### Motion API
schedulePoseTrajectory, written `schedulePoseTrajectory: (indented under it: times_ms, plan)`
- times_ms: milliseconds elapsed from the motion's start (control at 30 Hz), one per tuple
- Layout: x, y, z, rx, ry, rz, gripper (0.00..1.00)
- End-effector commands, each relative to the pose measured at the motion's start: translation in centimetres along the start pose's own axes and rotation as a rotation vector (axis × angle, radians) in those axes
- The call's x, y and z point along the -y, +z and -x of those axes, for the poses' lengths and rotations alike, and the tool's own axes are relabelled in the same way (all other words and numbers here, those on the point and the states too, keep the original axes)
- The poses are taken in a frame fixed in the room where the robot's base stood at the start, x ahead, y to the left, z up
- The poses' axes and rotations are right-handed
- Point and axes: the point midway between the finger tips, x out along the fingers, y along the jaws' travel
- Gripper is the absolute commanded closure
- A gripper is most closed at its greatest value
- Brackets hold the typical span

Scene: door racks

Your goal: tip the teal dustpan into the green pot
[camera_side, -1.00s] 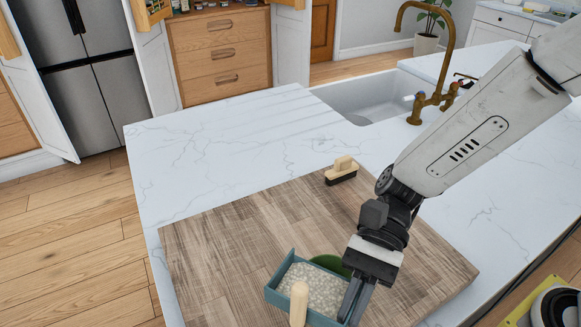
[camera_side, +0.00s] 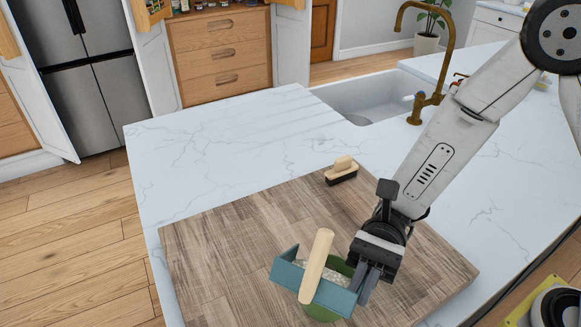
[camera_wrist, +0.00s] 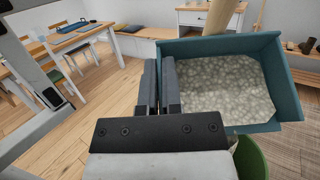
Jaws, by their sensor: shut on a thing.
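The teal dustpan (camera_side: 296,274) is held by its side wall in my gripper (camera_side: 366,282), which is shut on it. Its wooden handle (camera_side: 316,265) points up and toward the camera in the side view. The pan is tilted. In the wrist view the dustpan (camera_wrist: 285,85) still holds a layer of pale grey granules (camera_wrist: 215,95). The green pot (camera_side: 322,313) stands on the board under and behind the pan, mostly hidden by it. Its green wall also shows in the wrist view (camera_wrist: 252,160), below the pan. I cannot see inside the pot.
A wooden board (camera_side: 230,240) lies on the white marble worktop (camera_side: 220,150). A small brush with a pale handle (camera_side: 342,170) lies at the board's far edge. A sink (camera_side: 365,95) with a brass tap (camera_side: 432,70) is behind. The board's left part is clear.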

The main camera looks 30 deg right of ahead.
Motion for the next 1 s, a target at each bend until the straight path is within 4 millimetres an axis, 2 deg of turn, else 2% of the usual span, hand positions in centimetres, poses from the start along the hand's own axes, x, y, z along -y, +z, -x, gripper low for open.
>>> schedulePoseTrajectory:
  times_ms: [300,433,1000]
  plan:
    - [0.0,0.7,0.8,0.184,-0.001,0.000,1.00]
    - [0.0,1.1,0.7,0.177,-0.001,0.003,1.00]
    - [0.0,1.1,-1.0,-0.224,0.003,0.006,1.00]
